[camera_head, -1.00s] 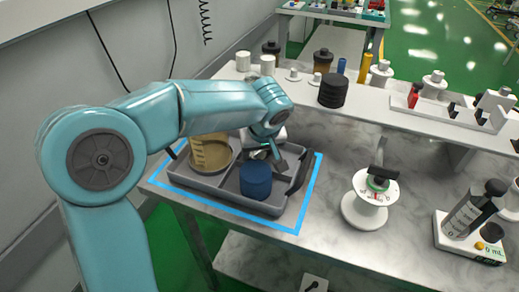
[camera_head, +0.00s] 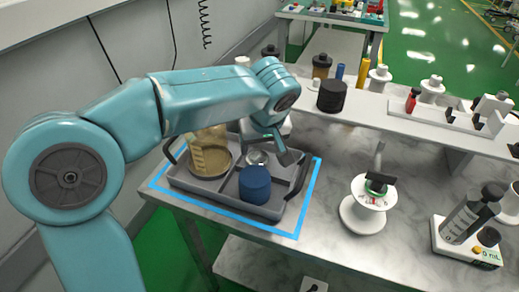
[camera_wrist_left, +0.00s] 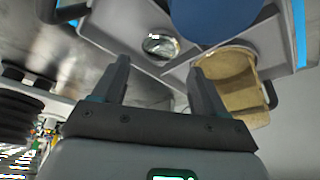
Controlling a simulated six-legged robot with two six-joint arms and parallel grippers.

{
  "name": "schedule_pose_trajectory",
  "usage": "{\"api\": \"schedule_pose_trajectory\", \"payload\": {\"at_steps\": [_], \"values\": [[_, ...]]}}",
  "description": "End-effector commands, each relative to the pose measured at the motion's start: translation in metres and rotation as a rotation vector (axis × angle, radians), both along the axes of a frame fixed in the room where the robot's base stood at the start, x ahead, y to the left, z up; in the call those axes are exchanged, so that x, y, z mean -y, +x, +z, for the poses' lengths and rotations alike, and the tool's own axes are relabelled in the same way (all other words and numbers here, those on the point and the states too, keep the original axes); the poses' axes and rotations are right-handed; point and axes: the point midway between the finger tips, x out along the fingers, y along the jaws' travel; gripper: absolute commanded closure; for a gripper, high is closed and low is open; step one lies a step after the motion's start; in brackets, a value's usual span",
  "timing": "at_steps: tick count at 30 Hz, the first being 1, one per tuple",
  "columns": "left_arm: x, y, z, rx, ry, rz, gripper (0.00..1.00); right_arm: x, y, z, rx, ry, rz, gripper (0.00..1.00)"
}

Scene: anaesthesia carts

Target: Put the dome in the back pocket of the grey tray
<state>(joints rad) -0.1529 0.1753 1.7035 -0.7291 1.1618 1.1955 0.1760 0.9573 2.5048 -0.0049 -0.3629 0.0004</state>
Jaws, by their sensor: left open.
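The dome (camera_head: 257,157) is a small, shiny, clear-looking round piece. It sits in the back pocket of the grey tray (camera_head: 213,193), and it also shows in the wrist view (camera_wrist_left: 161,46). My left gripper (camera_head: 269,146) is above the tray's back part. Its two fingers (camera_wrist_left: 160,66) are spread with nothing between them, apart from the dome. A blue cylinder (camera_head: 255,185) stands in the front right pocket. A tan cup (camera_head: 210,155) stands in the left pocket, partly behind my arm. My right gripper is not in view.
Blue tape (camera_head: 298,225) outlines the tray's place on the marble-like table. A white round stand (camera_head: 362,215) with a dial is to the right. A black round stack (camera_head: 332,95) and bottles stand on the raised back shelf. Table between tray and stand is clear.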

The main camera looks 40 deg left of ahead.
Motion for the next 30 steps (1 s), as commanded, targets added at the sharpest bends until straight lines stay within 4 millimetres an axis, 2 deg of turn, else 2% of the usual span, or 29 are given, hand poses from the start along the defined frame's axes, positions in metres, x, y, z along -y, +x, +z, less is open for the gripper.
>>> {"api": "schedule_pose_trajectory", "payload": {"at_steps": [1, 3, 9, 27, 30], "values": [[0.004, -0.002, 0.013, 0.004, 0.000, -0.002, 0.28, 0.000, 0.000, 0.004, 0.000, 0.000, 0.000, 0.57], [0.008, -0.006, 0.026, 0.003, 0.000, -0.002, 0.28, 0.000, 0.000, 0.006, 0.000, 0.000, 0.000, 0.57], [0.015, -0.013, 0.048, 0.002, 0.000, -0.002, 0.28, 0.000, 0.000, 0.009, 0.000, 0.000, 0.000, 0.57], [0.015, -0.014, 0.051, -0.001, 0.001, -0.001, 0.28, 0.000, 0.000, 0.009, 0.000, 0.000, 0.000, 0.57], [0.015, -0.014, 0.066, 0.000, 0.000, 0.000, 0.28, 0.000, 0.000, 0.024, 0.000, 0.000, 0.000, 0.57]]}}
